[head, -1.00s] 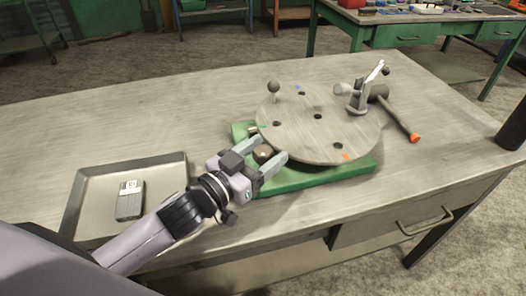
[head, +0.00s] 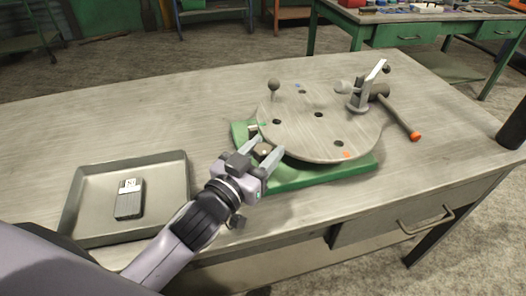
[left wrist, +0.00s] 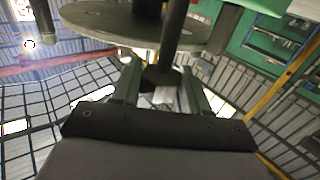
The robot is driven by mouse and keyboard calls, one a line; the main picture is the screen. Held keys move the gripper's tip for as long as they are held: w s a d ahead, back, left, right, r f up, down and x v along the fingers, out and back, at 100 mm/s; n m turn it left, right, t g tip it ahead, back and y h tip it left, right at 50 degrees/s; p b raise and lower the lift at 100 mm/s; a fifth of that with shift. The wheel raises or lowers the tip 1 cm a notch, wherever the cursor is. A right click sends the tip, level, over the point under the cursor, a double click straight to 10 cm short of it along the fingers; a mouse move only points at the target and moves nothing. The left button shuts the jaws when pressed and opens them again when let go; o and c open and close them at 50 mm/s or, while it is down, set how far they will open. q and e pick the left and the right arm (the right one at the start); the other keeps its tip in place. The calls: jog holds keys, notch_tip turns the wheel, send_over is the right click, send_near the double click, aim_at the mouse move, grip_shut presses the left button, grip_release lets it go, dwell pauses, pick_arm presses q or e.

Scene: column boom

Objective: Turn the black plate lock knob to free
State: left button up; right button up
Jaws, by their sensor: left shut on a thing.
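A round grey plate (head: 330,135) lies on a green base (head: 292,180) on the workbench. A dark, brownish lock knob (head: 263,149) stands at the near left edge of the plate. My left gripper (head: 266,147) comes in from the near left and is shut on this knob, one finger on each side. In the left wrist view, the fingers (left wrist: 160,88) reach toward the plate (left wrist: 150,25), with a dark part between them; fine detail there is unclear. I cannot read the knob's lock position. My right gripper is not in view.
A ball-topped pin (head: 273,85) stands on the plate's far left. A clamp (head: 360,96) stands at its right, with a hammer-like tool (head: 402,120) with an orange end beside it. A metal tray (head: 165,174) holding a grey box (head: 129,200) lies left. The bench's far left is clear.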

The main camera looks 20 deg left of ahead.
aim_at(259, 158)
pick_arm(q)
jog(key=shift+n+y, duration=0.5)
jog(key=shift+y, duration=0.2)
jog(key=o, duration=0.9)
jog(key=shift+s+a+b, duration=0.2)
jog(key=shift+s+b, duration=0.05)
jog(key=shift+s, duration=0.95)
jog(key=shift+s+a+b, duration=0.2)
jog(key=shift+s, duration=0.95)
jog(key=shift+s+a+b, duration=0.2)
jog(key=shift+s+b, duration=0.05)
jog(key=shift+s, duration=0.95)
